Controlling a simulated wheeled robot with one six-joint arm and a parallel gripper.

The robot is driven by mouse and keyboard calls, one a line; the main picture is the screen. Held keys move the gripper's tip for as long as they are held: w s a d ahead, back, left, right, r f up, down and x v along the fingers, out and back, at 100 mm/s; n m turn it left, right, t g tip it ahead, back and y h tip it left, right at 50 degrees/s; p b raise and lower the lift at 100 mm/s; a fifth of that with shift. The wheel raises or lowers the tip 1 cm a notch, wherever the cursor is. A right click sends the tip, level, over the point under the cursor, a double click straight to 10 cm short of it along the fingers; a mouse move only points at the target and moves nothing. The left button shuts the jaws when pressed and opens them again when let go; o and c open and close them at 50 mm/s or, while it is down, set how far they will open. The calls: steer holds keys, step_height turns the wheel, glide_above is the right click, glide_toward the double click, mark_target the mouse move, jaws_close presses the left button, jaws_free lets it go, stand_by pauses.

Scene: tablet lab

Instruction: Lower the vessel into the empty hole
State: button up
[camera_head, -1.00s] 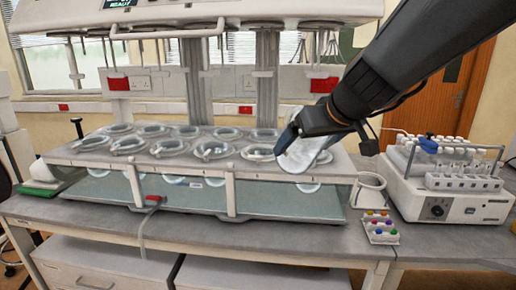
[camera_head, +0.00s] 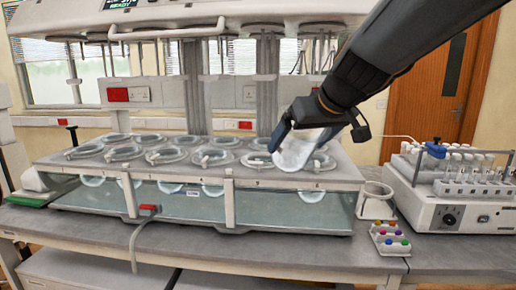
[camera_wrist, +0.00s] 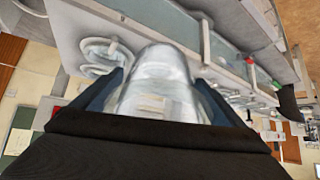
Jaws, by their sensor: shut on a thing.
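My gripper (camera_head: 302,130) is shut on a clear, round-bottomed glass vessel (camera_head: 293,152). The vessel is tilted and hangs over the front right part of the dissolution bath's top plate (camera_head: 215,182). In the wrist view the vessel (camera_wrist: 160,88) fills the space between my two fingers. Several lidded vessels (camera_head: 166,155) sit in the plate in two rows. The empty hole cannot be made out; the held vessel and my gripper cover part of the right end of the plate.
The bath's raised head (camera_head: 200,20) with hanging shafts is above the plate, left of my arm. An empty white ring holder (camera_head: 377,198) and a tray of coloured caps (camera_head: 389,238) stand right of the bath. A sampling unit with tubes (camera_head: 450,190) is further right.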

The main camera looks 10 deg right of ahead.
steer(key=shift+w+a+f+b, duration=0.15)
steer(key=shift+w+b, duration=0.35)
steer(key=shift+w, duration=0.25)
steer(key=shift+w+a+b, duration=0.1)
steer(key=shift+w+b, duration=0.4)
steer(key=shift+w, duration=0.25)
steer(key=shift+w+a+f+p, duration=0.15)
steer(key=shift+w+a+p, duration=0.5)
steer(key=shift+w, duration=1.9)
steer(key=shift+w+a+f+p, duration=0.1)
steer(key=shift+w+a+p, duration=0.2)
steer(key=shift+w+p, duration=1.45)
steer(key=shift+w+a+f+b, duration=0.15)
steer(key=shift+w+a, duration=0.35)
steer(key=shift+w, duration=2.9)
steer(key=f+p, duration=0.2)
steer(key=p, duration=0.1)
steer(key=f+g+p, duration=0.1)
steer(key=p, duration=0.1)
steer(key=shift+w+f, duration=0.25)
steer(key=shift+f, duration=0.15)
steer(key=p, duration=0.2)
steer(key=g+p, duration=0.1)
steer(key=p, duration=0.2)
steer(key=shift+w+a, duration=0.1)
steer(key=shift+w, duration=0.15)
steer(key=shift+p, duration=0.3)
steer(key=shift+w+g+h+p, duration=0.3)
steer(key=shift+g+p, duration=0.4)
steer(key=shift+p, duration=0.3)
